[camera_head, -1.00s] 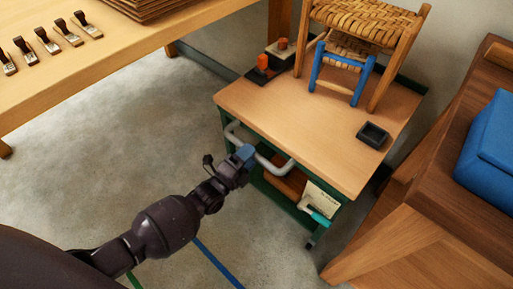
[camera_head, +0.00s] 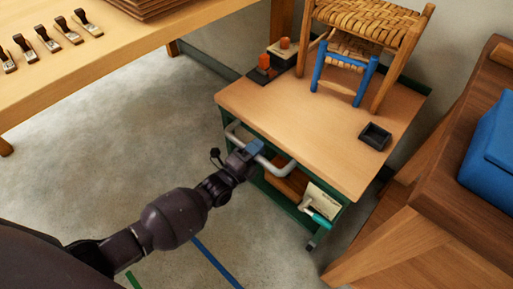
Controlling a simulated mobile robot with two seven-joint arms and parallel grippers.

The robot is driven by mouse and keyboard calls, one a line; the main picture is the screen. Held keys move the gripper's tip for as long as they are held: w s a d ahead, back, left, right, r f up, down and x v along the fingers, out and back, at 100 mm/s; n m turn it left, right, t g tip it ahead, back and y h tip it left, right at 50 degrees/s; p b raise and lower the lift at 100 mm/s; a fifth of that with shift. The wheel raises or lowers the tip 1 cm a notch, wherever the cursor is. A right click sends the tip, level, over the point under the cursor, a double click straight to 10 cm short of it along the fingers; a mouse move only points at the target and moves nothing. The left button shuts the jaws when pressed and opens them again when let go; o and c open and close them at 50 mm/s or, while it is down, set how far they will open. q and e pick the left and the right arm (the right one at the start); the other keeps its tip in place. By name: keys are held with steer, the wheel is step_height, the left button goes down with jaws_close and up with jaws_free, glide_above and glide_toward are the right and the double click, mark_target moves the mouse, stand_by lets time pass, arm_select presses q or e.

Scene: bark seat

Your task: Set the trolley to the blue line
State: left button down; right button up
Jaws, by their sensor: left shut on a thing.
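The trolley (camera_head: 290,122) has a wooden top, a green frame and a grey bar handle (camera_head: 283,171) along its near side. My left gripper (camera_head: 254,149) is shut on the handle, near its middle. The blue line (camera_head: 217,263) runs on the floor in front of the trolley, to the right of my left forearm; part of it is hidden behind the arm. The trolley's near edge stands beyond the visible stretch of the line, with a gap of floor between. My right gripper is not in view.
On the trolley top stand a woven stool (camera_head: 367,30), a small blue frame (camera_head: 343,78), orange-topped items and a black tray (camera_head: 374,136). A wooden bench (camera_head: 440,215) stands close on the right. A worktable (camera_head: 90,70) is at upper left. A green line (camera_head: 133,280) marks the floor.

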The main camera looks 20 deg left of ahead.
arm_select(q)
steer(key=shift+s+a, duration=0.15)
steer(key=shift+s, duration=0.25)
steer(key=r+p+v, duration=0.2)
steer(key=v, duration=1.2)
steer(key=s+r+p+v, duration=0.1)
steer(key=r+p+v, duration=0.2)
steer(key=v, duration=1.1)
steer(key=shift+s+a+r, duration=0.2)
steer(key=shift+s+r, duration=0.05)
steer(key=shift+s, duration=0.1)
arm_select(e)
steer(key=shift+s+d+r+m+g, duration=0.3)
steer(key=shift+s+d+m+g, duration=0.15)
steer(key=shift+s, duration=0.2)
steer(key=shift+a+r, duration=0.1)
arm_select(q)
steer(key=c, duration=1)
jaws_free()
steer(key=shift+o, duration=0.2)
steer(key=v, duration=1.1)
